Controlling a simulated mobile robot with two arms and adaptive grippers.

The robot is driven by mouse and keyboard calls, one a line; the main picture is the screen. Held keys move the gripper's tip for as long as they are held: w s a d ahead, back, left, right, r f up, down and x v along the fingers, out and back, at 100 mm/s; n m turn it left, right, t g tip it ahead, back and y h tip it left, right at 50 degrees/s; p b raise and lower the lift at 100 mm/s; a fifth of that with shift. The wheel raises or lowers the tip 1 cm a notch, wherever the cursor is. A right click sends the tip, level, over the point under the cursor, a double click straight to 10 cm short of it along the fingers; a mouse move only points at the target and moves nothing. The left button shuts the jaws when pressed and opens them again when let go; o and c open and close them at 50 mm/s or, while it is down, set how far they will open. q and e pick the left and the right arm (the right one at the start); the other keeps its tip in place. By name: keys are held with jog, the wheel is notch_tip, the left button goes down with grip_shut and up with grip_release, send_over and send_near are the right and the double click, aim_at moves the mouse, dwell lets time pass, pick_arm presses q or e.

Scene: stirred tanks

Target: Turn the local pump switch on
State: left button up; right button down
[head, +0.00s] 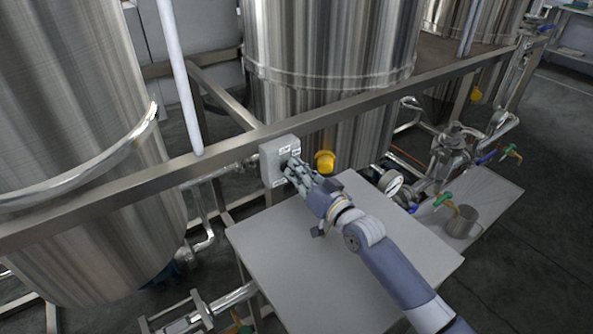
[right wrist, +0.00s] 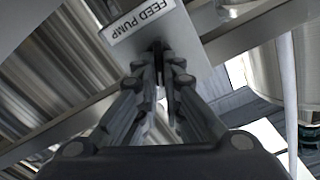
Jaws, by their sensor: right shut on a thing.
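The local pump switch is a grey box (head: 277,160) on the metal rail in the head view. In the right wrist view its face carries a label reading FEED PUMP (right wrist: 140,20). My right gripper (head: 291,168) is at the front of the box. In the right wrist view its fingers (right wrist: 160,75) close on a dark, thin knob just below the label. The fingers hide most of the knob, so I cannot tell its position. My left gripper is not in view.
A metal rail (head: 225,155) runs across in front of large steel tanks (head: 330,40). A yellow part (head: 325,161) is just right of the box. A grey table (head: 290,250) lies below my right arm. A gauge (head: 391,183), pipes and a metal cup (head: 462,221) are at the right.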

jog(key=m, duration=0.6)
jog(key=shift+w+d+f+m, duration=0.15)
jog(key=shift+d+f+m, duration=0.1)
jog(key=shift+m, duration=0.15)
dwell(0.3)
jog(key=c, duration=1.7)
grip_release()
jog(key=v, duration=1.2)
jog(key=shift+f, duration=0.1)
